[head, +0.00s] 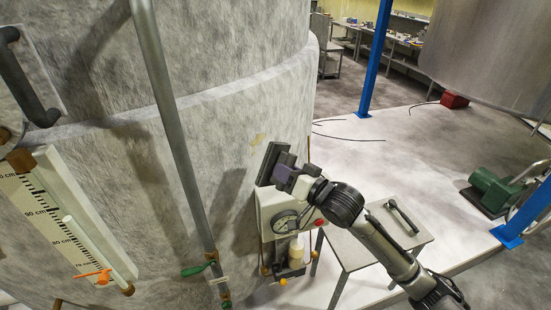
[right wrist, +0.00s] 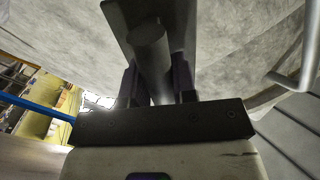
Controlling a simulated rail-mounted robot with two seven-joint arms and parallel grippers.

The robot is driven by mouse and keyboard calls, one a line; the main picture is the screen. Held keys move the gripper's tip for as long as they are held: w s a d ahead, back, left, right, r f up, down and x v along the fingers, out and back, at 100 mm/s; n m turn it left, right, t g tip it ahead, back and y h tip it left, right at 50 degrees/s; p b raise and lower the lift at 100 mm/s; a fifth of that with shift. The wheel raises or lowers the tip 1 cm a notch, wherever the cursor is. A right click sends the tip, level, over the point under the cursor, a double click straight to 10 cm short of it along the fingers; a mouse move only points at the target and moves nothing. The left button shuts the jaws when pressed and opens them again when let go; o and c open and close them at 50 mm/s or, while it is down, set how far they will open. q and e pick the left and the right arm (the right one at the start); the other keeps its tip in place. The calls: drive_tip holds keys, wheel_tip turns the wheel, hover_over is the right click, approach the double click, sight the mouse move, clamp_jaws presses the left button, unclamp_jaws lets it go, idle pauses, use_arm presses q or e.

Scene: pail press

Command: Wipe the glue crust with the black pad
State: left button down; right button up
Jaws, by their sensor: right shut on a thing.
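The glue crust (head: 257,139) is a small tan-yellow patch on the pale grey tank wall (head: 215,130). My right gripper (head: 284,173) is shut on the black pad (head: 271,163), just below and to the right of the crust in the head view. In the right wrist view, the pad (right wrist: 117,15) is a dark plate. Its round grey handle (right wrist: 152,65) stands between my purple-sided fingers. I cannot tell whether the pad touches the wall. The crust does not show in the right wrist view. My left gripper is not in view.
A machine with a round gauge (head: 285,222) stands below my right gripper. A small grey table (head: 375,243) holds a dark-handled tool (head: 402,216). A vertical pipe (head: 180,130) runs up the tank to the left. A blue post (head: 376,60) stands behind.

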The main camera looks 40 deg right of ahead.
sight(270, 162)
drive_tip(key=shift+w+r, duration=0.15)
drive_tip(key=shift+w, duration=0.6)
drive_tip(key=shift+w+a+p, duration=0.15)
drive_tip(key=shift+w+p, duration=0.2)
drive_tip(key=shift+w, duration=0.6)
drive_tip(key=shift+w+a+p, duration=0.1)
drive_tip(key=shift+w+p, duration=0.25)
drive_tip(key=shift+w, duration=1.2)
drive_tip(key=shift+w+a, duration=0.1)
drive_tip(key=shift+w, duration=0.5)
drive_tip(key=shift+w+p, duration=0.3)
drive_tip(key=shift+w, duration=0.2)
